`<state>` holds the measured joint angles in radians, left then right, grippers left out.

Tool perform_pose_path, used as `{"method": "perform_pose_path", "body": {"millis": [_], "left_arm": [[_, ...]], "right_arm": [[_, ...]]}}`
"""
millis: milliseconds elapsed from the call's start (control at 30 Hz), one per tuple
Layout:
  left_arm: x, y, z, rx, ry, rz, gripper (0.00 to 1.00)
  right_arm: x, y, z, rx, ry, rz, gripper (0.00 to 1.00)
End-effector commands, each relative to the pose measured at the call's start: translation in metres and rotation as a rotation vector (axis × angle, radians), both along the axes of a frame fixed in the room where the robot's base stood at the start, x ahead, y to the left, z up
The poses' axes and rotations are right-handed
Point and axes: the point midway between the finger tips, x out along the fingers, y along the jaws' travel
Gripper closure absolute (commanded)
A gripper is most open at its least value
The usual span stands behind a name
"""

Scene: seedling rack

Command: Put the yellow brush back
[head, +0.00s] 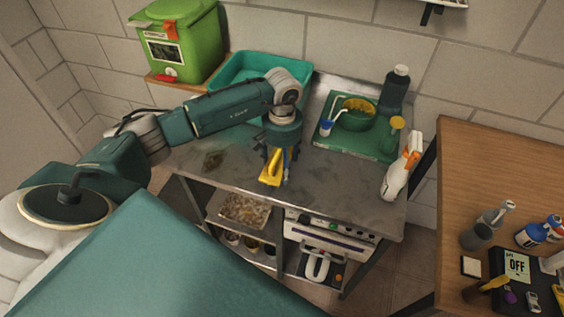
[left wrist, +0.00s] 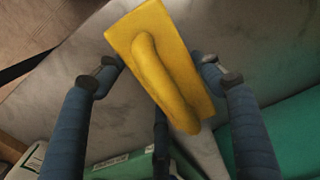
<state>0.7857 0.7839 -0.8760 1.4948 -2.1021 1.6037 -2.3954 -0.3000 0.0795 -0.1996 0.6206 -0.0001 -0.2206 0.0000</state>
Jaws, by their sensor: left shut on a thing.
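The yellow brush (head: 270,171), a flat block with a raised handle, is in the grip of my left gripper (head: 279,160) over the front part of the grey counter. In the left wrist view the yellow brush (left wrist: 158,62) lies tilted between the two dark-blue fingers of the left gripper (left wrist: 166,72). Its handle side faces the camera. I cannot tell whether its underside touches the counter. My right gripper is not in view.
A teal basin (head: 229,68) is at the back of the counter (head: 330,190). A white spray bottle (head: 395,182) stands at the counter's right edge. The counter's front middle is clear.

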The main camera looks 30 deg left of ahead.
Motion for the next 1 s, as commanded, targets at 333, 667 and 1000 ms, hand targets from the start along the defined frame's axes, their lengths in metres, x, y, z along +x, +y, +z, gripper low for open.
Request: {"method": "perform_pose_path", "body": {"millis": [333, 667, 1000], "left_arm": [[0.0, 0.0, -0.002, 0.0, 0.0, 0.0, 0.14], [0.001, 0.0, 0.008, 0.001, -0.003, 0.0, 0.14], [0.002, 0.0, 0.079, 0.001, -0.006, 0.0, 0.14]], "right_arm": [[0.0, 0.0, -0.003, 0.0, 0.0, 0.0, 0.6], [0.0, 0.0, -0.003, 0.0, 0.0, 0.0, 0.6], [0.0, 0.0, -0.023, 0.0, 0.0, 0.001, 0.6]]}}
